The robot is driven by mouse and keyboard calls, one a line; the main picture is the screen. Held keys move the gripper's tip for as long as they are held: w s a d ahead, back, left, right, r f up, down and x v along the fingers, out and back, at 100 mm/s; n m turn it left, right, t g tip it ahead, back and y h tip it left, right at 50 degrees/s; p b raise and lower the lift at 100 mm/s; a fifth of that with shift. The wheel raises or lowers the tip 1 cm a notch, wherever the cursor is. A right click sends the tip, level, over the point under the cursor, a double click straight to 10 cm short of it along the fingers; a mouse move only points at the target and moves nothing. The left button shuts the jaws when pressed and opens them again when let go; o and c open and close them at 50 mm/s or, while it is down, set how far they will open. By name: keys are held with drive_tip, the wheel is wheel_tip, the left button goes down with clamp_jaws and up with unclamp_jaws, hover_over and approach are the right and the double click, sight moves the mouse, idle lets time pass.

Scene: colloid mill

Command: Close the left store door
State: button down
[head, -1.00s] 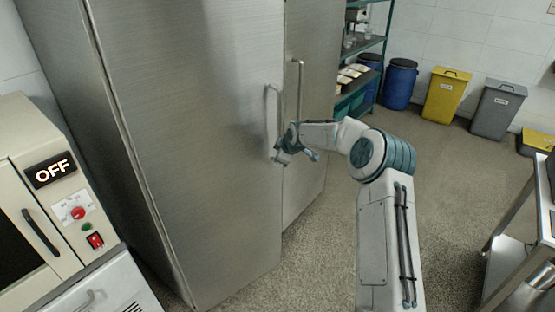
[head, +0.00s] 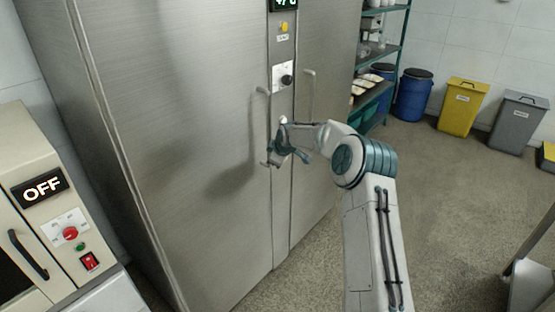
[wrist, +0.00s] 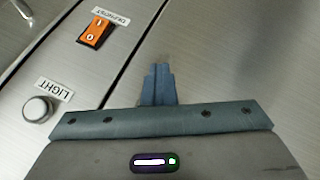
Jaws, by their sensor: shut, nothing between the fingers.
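The left store door (head: 190,130) is a tall brushed-steel panel in the head view, with a vertical bar handle (head: 261,120) near its right edge. It stands in line with the centre post (head: 282,190), or nearly so; I cannot tell whether it is fully flush. My gripper (head: 276,158) is at the door's right edge, by the lower end of the handle; contact is unclear. In the wrist view my gripper's fingers (wrist: 158,82) are together and empty, in front of bare steel.
The right store door (head: 325,130) has its own handle (head: 309,95). The post carries a dial (head: 286,80); the wrist view shows an orange switch (wrist: 96,30) and a LIGHT button (wrist: 38,109). An oven-like machine (head: 45,215) stands at left. Open floor (head: 440,200) lies at right.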

drive_tip(key=shift+w+a+r, duration=0.2)
drive_tip(key=shift+a+r, duration=0.35)
drive_tip(key=s+d+r+b, duration=0.4)
drive_tip(key=s+d+r, duration=0.2)
drive_tip(key=s+r, duration=0.15)
drive_tip(key=s+d+m+g+h, duration=0.1)
drive_tip(key=s+m, duration=0.5)
drive_tip(key=s, duration=1.7)
drive_tip(key=s+d+m+g+h, duration=0.1)
drive_tip(key=s+m, duration=0.6)
drive_tip(key=s, duration=1.7)
drive_tip(key=shift+r+g, duration=0.45)
drive_tip(key=shift+g, duration=0.45)
drive_tip(key=shift+s, duration=0.1)
